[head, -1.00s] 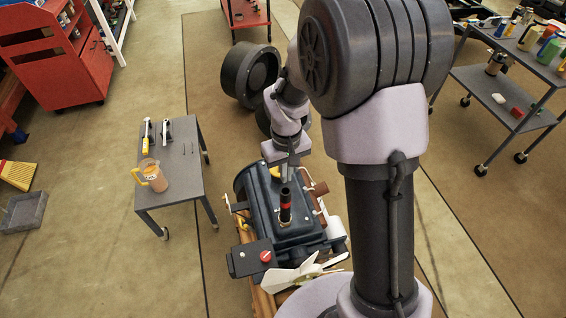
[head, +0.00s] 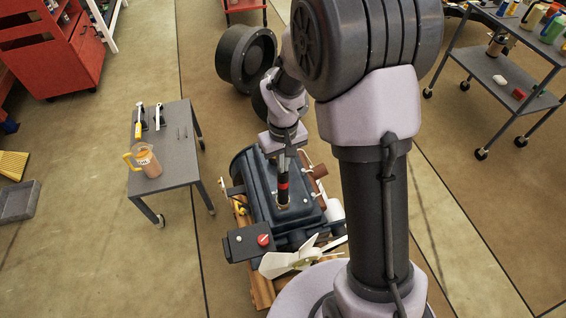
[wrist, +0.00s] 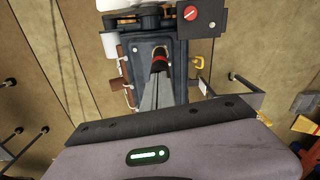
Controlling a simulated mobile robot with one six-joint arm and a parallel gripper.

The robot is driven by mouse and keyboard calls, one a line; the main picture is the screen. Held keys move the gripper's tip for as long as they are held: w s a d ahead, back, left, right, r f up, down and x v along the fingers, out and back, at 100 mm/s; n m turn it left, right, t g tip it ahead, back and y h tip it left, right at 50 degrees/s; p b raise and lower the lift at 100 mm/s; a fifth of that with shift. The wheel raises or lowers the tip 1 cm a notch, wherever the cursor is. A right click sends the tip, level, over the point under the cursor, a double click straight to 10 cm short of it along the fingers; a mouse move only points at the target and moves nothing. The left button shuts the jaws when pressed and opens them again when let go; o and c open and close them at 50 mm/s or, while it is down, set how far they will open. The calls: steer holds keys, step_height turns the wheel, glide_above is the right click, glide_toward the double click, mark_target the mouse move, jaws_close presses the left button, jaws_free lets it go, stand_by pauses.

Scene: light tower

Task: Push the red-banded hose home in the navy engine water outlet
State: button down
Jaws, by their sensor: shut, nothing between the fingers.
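The navy engine (head: 268,205) stands on a wooden base below my arm. The black hose with a red band (head: 283,187) stands roughly upright at the outlet on the engine's top, inside a pale ring (head: 284,203). In the wrist view the red-banded hose (wrist: 159,60) is just beyond my fingertips. My gripper (head: 284,170) is shut and empty, its tips right at the hose's upper end. I cannot tell whether they touch it. In the wrist view my gripper (wrist: 157,75) overlaps the hose. How deep the hose sits is unclear.
A white fan (head: 292,260) and a dark box with a red knob (head: 263,240) sit at the engine's near end. A grey table (head: 175,160) with a jug (head: 146,160) stands left. A grey trolley (head: 510,80) is at the right.

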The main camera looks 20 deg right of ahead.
step_height(320, 180, up, 3)
steer(key=p, duration=0.3)
steer(key=shift+r, duration=0.15)
step_height(320, 180, up, 17)
steer(key=p, duration=0.6)
steer(key=s+a+r+m+t+y+b, duration=0.1)
steer(key=s+a+r+m+t+b, duration=0.1)
steer(key=s, duration=0.7)
steer(key=s+a+r+m+t+y+b, duration=0.1)
steer(key=s+a+r+m+t+b, duration=0.1)
steer(key=s, duration=0.8)
step_height(320, 180, up, 2)
steer(key=shift+r+m+t+b, duration=0.25)
steer(key=shift+m+t+b, duration=0.15)
steer(key=shift+m+t, duration=0.55)
